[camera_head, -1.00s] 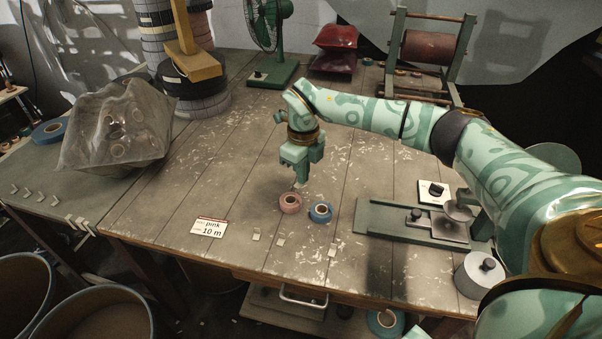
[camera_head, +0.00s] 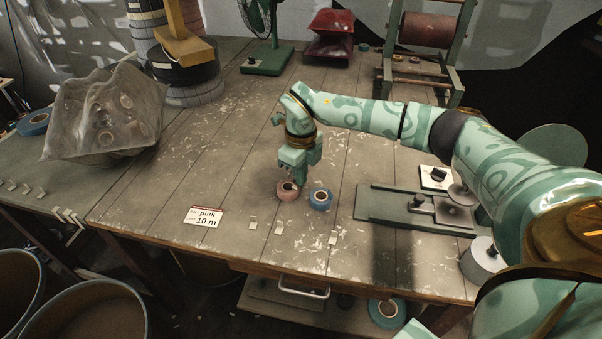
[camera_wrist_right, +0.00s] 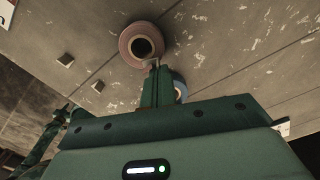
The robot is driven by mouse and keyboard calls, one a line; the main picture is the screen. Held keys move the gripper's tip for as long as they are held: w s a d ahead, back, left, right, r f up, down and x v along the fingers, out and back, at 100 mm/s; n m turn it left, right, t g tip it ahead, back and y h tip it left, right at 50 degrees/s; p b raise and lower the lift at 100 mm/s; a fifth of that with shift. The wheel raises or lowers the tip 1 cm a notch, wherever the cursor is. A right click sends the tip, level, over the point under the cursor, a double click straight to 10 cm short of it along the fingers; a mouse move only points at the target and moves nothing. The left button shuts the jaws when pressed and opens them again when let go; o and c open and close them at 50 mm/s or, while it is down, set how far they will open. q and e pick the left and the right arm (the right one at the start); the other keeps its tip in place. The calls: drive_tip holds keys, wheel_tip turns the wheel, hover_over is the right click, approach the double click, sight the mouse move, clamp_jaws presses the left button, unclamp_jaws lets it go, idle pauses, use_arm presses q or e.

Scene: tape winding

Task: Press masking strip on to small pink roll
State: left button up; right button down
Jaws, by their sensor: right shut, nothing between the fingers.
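The small pink roll (camera_head: 287,191) lies flat on the wooden bench, with a dark hole and pale core. My right gripper (camera_head: 296,183) points down at its far right edge, shut and empty. In the right wrist view the fingertips (camera_wrist_right: 155,66) are at the rim of the pink roll (camera_wrist_right: 142,44), seemingly touching it. A small pale patch shows at the tips; I cannot tell whether it is the masking strip. A blue roll (camera_head: 320,199) lies just right of the pink one, partly hidden behind the fingers in the wrist view. My left gripper is not in view.
Small pale squares (camera_head: 253,222) lie along the bench front, near a "pink 10 m" card (camera_head: 203,216). A green device with a plate (camera_head: 415,208) stands at right. A clear bag (camera_head: 105,112) sits at left. The bench middle is mostly clear.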

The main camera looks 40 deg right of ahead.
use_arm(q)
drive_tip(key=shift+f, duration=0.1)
use_arm(e)
drive_tip(key=shift+f, duration=0.3)
idle(0.3)
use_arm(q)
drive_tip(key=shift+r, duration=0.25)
use_arm(e)
drive_tip(key=shift+f, duration=0.1)
idle(1.2)
drive_tip(key=c, duration=1.3)
unclamp_jaws()
drive_tip(key=shift+o, duration=0.2)
use_arm(q)
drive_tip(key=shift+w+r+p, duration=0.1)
drive_tip(key=shift+p, duration=0.2)
use_arm(e)
drive_tip(key=shift+r+p, duration=2.55)
drive_tip(key=shift+r, duration=0.6)
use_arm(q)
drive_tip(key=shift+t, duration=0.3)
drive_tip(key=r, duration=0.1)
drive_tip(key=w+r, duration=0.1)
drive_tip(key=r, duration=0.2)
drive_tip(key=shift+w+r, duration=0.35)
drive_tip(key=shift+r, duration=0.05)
use_arm(e)
drive_tip(key=shift+f, duration=0.1)
